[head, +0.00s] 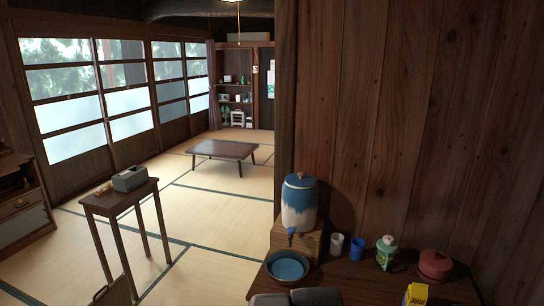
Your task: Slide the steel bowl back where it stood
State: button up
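A round bowl (287,267) stands on the dark wooden counter at the lower middle, in front of the wooden stand of the water dispenser. Its inside looks blue and its rim grey-blue; I cannot tell from its colour whether it is the steel bowl. No other bowl shows clearly. It sits just below the dispenser's blue tap (291,231). Dark grey rounded parts at the bottom edge, just in front of the bowl, seem to be my arm. My gripper's fingers do not show.
The blue-and-white dispenser (299,204) stands on a wooden block (296,236). The wooden wall rises behind.

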aim_at(284, 267)
jog(key=l+u, duration=0.1)
jog(key=l, duration=0.15)
jog(key=i+j+z, duration=0.1)
jog(key=i+j, duration=0.3)
jog(key=i, duration=0.15)
jog(key=i+j, duration=0.45)
jog(key=i+z, duration=0.05)
jog(key=i, duration=0.05)
